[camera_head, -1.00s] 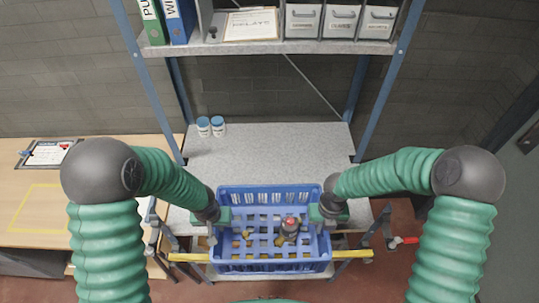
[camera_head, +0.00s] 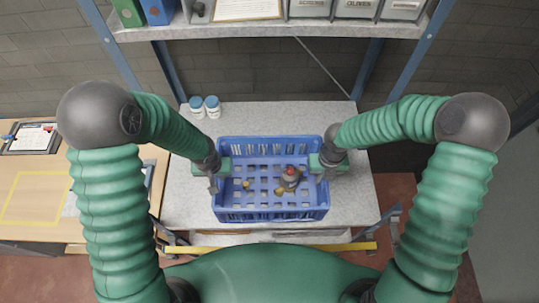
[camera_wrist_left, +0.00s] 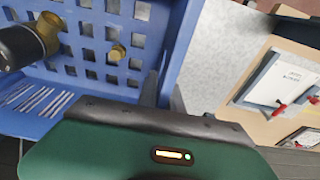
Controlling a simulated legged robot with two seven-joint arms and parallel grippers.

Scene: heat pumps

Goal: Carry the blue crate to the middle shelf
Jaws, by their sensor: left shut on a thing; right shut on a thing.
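The blue crate (camera_head: 270,208) is between my two grippers, over the front part of the grey middle shelf (camera_head: 260,118). Whether it touches the shelf I cannot tell. My left gripper (camera_head: 218,172) is shut on the crate's left side, and my right gripper (camera_head: 322,166) is shut on its right side. Inside the crate lie a dark fitting with a red top (camera_head: 290,175) and small brass parts. The left wrist view shows the crate's slotted floor (camera_wrist_left: 85,40) with a brass fitting (camera_wrist_left: 118,52) on it.
Two white jars with blue lids (camera_head: 204,107) stand at the shelf's back left. The upper shelf (camera_head: 270,29) holds binders and grey boxes. Blue uprights (camera_head: 405,75) flank the rack. A yellow bar (camera_head: 345,247) runs along the front. A wooden table (camera_head: 50,190) is at left.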

